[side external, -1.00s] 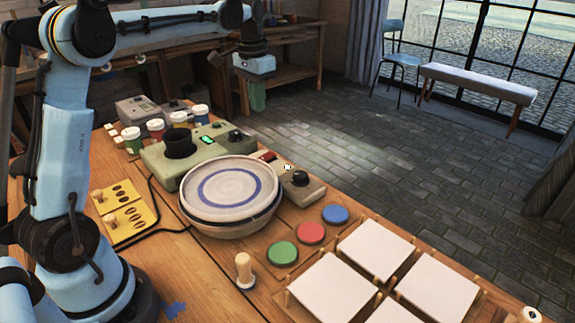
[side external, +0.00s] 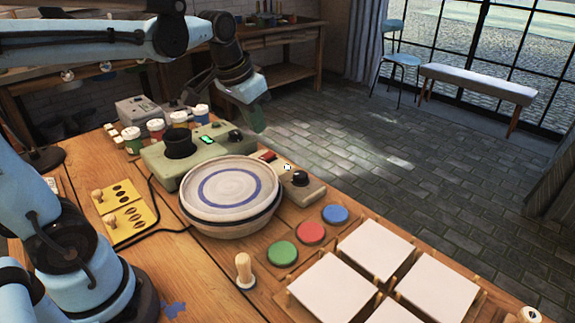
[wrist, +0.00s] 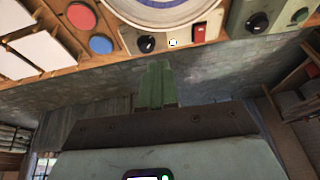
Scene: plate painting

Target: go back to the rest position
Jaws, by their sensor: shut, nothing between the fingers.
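My gripper (side external: 258,118) is in the air behind the wheel's control boxes, beyond the far edge of the table. Its green fingers point down and to the right in the side view. In the wrist view my gripper (wrist: 157,68) has its green fingers together, with nothing between them. A round plate (side external: 215,206) with a blue ring sits on the wheel at the middle of the table. Part of the plate (wrist: 165,22) shows at the top of the wrist view. My gripper is apart from everything around it.
Green, red and blue round buttons (side external: 310,232) and white tiles (side external: 345,290) in a rack lie at the front right. A wooden stamp (side external: 244,268) stands in front. Open floor lies behind the table.

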